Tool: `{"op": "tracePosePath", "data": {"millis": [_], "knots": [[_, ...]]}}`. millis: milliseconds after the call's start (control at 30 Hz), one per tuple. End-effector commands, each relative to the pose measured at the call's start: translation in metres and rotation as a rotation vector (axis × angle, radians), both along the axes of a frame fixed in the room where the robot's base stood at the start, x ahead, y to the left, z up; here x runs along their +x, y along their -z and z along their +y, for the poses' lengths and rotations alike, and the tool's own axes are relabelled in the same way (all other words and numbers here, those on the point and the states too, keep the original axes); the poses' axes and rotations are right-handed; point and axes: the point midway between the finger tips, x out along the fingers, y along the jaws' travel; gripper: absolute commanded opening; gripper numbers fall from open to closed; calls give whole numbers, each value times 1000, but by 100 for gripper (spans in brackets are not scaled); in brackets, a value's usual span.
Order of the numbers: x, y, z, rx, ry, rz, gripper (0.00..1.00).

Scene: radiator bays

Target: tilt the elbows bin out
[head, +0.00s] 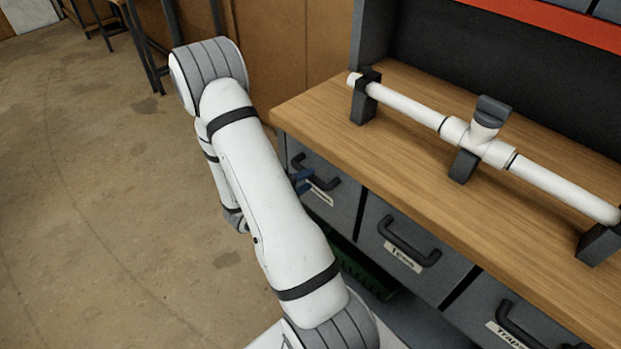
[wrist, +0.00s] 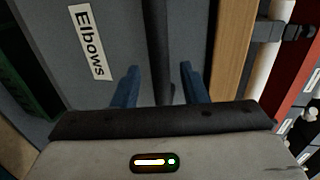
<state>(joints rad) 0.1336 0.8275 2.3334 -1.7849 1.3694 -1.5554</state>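The elbows bin (head: 345,204) is the grey, leftmost bin under the wooden bench top in the head view. Its front looks upright and in line with the bins beside it. In the wrist view its grey front (wrist: 45,45) carries a white "Elbows" label (wrist: 90,42). Its dark bar handle (wrist: 157,45) runs between my two blue fingers. My gripper (wrist: 160,82) is open, with a finger on either side of the handle and gaps showing. In the head view my arm hides most of my gripper; a blue finger (head: 300,178) shows by the handle (head: 316,172).
The tees bin (head: 400,252) and traps bin (head: 515,315) sit to the right. A white pipe with a tee (head: 480,145) rests in black holders on the bench top (head: 400,165). A green crate (head: 362,270) is below the bins. The floor (head: 90,200) at left is clear.

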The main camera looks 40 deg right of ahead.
Motion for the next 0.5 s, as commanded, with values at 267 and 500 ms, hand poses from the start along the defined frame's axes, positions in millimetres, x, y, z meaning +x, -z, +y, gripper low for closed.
{"op": "tracePosePath", "data": {"millis": [267,500], "knots": [[2,6,-28,0,1,-1,40],[2,6,-31,0,0,-2,40]]}}
